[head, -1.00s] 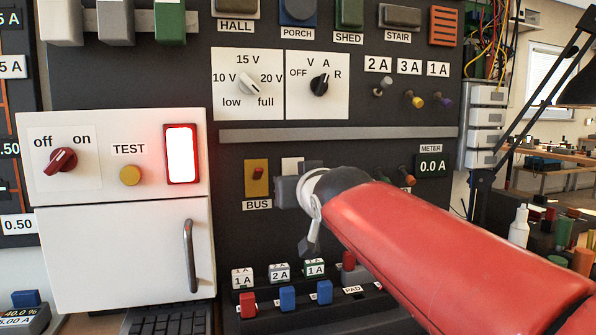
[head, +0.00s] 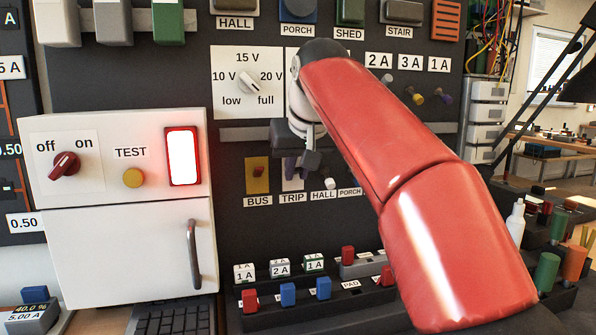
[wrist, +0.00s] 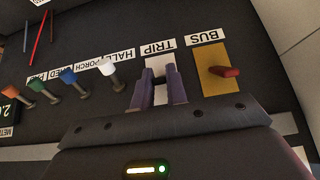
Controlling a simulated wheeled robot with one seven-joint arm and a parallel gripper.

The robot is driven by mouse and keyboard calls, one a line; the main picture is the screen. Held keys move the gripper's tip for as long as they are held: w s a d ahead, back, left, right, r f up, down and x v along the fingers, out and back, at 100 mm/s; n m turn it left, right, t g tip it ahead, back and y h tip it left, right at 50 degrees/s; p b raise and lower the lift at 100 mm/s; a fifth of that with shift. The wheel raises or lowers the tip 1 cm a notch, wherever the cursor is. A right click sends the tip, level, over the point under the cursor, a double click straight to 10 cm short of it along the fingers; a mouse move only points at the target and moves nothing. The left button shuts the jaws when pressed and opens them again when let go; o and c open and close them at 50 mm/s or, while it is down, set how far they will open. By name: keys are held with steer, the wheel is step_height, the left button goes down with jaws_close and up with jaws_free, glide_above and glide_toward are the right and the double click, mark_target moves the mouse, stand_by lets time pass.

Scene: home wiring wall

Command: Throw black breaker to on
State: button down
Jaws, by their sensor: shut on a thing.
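My gripper (wrist: 160,86) is at the TRIP switch. In the wrist view its two purple-grey fingers stand on either side of the white TRIP plate (wrist: 157,66), with a narrow gap between them. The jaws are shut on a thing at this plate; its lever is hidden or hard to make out. In the head view the gripper (head: 302,160) partly covers the TRIP plate, just above its label. I cannot make out a clearly black breaker. White (head: 60,22), grey (head: 113,22) and green (head: 168,22) levers hang at the top left.
The BUS plate (wrist: 213,85) with a red lever is close beside the gripper. A row of small toggles, with a white one (wrist: 108,74) nearest, lies on the other side. A white cabinet (head: 130,255) juts out at the left. A fuse bench (head: 300,308) sits below.

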mark_target(297, 168)
steer(key=shift+w+r+g, duration=0.15)
steer(key=shift+g, duration=0.45)
stand_by(0.3)
steer(key=c, duration=1.4)
jaws_free()
steer(key=shift+v, duration=0.8)
steer(key=shift+s+r, duration=0.35)
steer(key=shift+r, duration=0.25)
steer(key=s+d+b, duration=0.3)
steer(key=s+b, duration=0.1)
steer(key=s, duration=0.7)
steer(key=shift+s+d, duration=0.2)
steer(key=shift+s, duration=0.05)
